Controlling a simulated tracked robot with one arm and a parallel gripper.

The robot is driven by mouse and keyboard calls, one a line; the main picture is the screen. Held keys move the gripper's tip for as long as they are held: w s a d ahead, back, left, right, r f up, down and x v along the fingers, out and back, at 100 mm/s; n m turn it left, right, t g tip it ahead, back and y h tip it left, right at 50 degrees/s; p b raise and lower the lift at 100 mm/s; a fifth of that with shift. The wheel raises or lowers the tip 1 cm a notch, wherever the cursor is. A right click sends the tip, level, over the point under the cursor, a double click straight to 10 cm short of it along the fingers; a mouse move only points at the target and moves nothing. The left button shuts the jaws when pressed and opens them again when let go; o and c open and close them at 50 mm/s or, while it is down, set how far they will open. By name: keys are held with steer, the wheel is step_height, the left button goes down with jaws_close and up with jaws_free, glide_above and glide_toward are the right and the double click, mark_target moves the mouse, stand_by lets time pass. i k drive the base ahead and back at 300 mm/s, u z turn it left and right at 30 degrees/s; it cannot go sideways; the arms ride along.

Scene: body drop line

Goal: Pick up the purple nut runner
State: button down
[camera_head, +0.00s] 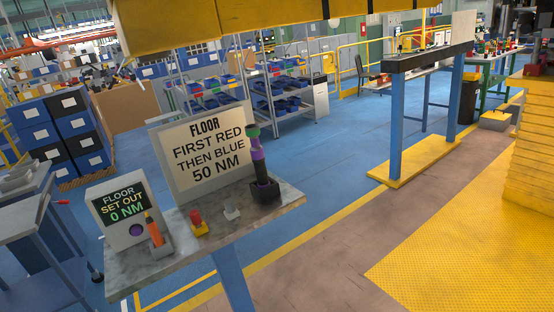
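The purple nut runner (258,157) stands upright, leaning slightly, in a black holder (264,190) near the right end of a grey stone-topped table (180,238). My gripper is not in the frame, and nothing is seen touching the nut runner.
A blue-legged stand (425,100) is at right. Blue floor (345,130) behind the table is clear. A yellow banded beam (230,24) crosses the top.

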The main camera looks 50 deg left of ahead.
mark_target(252, 130)
steer(key=z, duration=0.05)
steer(key=k, duration=0.6)
steer(key=u, duration=0.8)
steer(key=i, duration=1.95)
steer(key=z, duration=0.5)
